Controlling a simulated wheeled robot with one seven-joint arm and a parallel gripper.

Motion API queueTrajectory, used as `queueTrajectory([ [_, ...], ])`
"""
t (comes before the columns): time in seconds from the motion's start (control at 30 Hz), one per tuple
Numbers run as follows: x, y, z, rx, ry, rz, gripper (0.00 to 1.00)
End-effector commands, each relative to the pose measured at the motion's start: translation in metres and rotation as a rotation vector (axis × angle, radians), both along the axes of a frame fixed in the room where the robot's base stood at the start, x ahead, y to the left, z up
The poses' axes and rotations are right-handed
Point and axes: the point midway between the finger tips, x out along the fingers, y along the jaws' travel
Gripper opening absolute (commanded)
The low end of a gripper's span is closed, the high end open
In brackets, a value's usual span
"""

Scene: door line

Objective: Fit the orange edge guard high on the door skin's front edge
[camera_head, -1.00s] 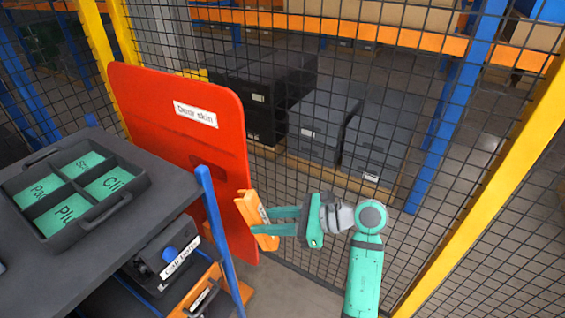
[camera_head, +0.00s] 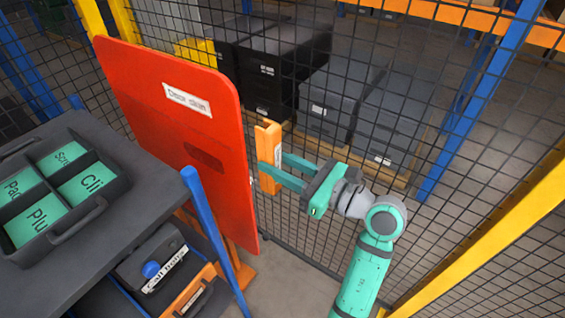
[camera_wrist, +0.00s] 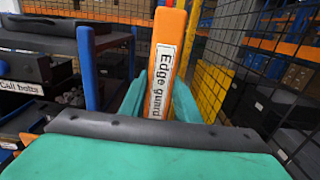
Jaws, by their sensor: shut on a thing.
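My gripper (camera_head: 272,171) is shut on the orange edge guard (camera_head: 269,143), which stands nearly upright just right of that edge. In the head view a narrow gap shows between the guard and the upper middle of the edge; the depth between them is hard to tell. In the wrist view the edge guard (camera_wrist: 167,62) rises between my fingers, its label facing the camera. The door skin cannot be made out there.
A dark cart (camera_head: 120,185) with a blue post (camera_head: 215,235) stands at left, close to the door skin. It bears a divided tray (camera_head: 92,218). A mesh fence with a yellow post (camera_head: 500,240) stands behind and to the right. Grey boxes (camera_head: 340,100) lie beyond the mesh.

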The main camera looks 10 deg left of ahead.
Motion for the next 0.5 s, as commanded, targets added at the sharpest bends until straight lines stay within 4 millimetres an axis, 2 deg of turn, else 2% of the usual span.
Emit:
queueTrajectory([
  [0.3,0.01,0.029,0.0,-0.001,0.001,0.004,0.03],
  [0.5,0.014,0.039,0.0,-0.001,0.0,0.002,0.03],
])
